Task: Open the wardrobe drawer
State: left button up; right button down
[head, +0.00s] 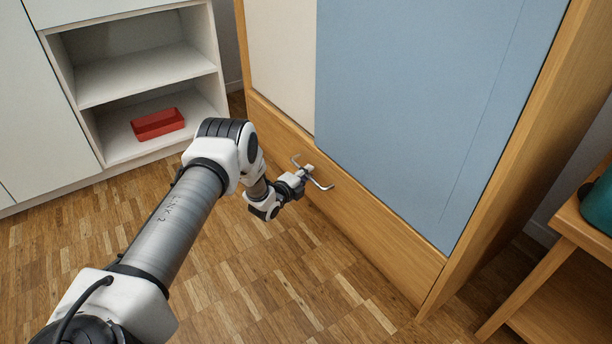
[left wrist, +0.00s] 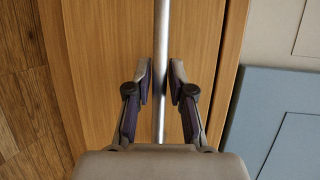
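The wardrobe drawer (head: 385,238) is the long wooden front at the foot of the wardrobe, and it looks flush with the frame. Its metal bar handle (head: 322,185) shows on both sides of my left gripper (head: 305,174). In the left wrist view the handle (left wrist: 160,50) runs upright between the two fingers of my left gripper (left wrist: 161,84). The drawer front (left wrist: 110,40) is behind the fingers. The middle of the handle is hidden by the gripper in the head view. My right gripper is not in view.
The wardrobe has a blue panel (head: 420,90) and a cream panel (head: 282,50) above the drawer. A white shelf unit (head: 145,75) with a red tray (head: 158,123) stands at the left. A wooden side table (head: 570,222) stands at the right. The parquet floor (head: 300,290) before the drawer is clear.

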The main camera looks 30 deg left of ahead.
pick_arm(q)
jog(key=shift+s, duration=0.1)
grip_shut()
jog(key=shift+s+a+p, duration=0.1)
jog(key=shift+s+p, duration=0.05)
jog(key=shift+p, duration=0.2)
jog(key=s+a+p, duration=0.5)
jog(key=s+p, duration=0.2)
jog(key=s, duration=0.5)
jog(key=s+a+p, duration=0.5)
jog(key=s+p, duration=0.3)
jog(key=s, duration=0.4)
jog(key=shift+s, duration=0.15)
jog(key=o, duration=0.7)
grip_release()
jog(key=shift+c, duration=0.2)
